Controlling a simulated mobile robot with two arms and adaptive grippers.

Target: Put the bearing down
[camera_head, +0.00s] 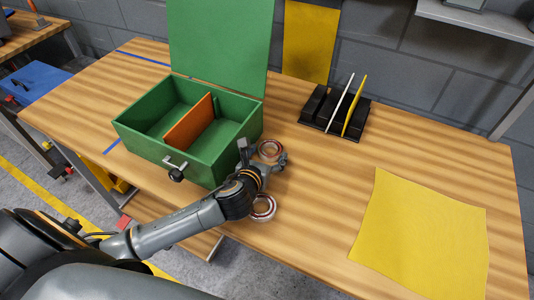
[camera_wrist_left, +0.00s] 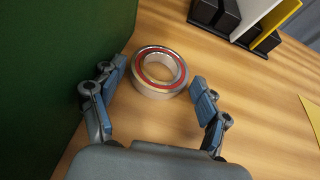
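One bearing (camera_head: 278,147), a silver ring with a red band, rests flat on the wooden table (camera_head: 330,190) to the right of the green box. It also shows in the left wrist view (camera_wrist_left: 157,92). My left gripper (camera_head: 263,157) is open, low over the table at this bearing. In the left wrist view its blue-padded fingers (camera_wrist_left: 158,79) stand on either side of the bearing's near part, with gaps on both sides. A second bearing (camera_head: 262,216) lies nearer the table's front edge, beside my left forearm. My right gripper is in neither view.
The open green box (camera_head: 150,150) with an orange divider (camera_head: 190,123) stands close left of my gripper. A black rack (camera_head: 318,108) holds a white and a yellow plate behind. A yellow sheet (camera_head: 425,235) lies at right. The table between is clear.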

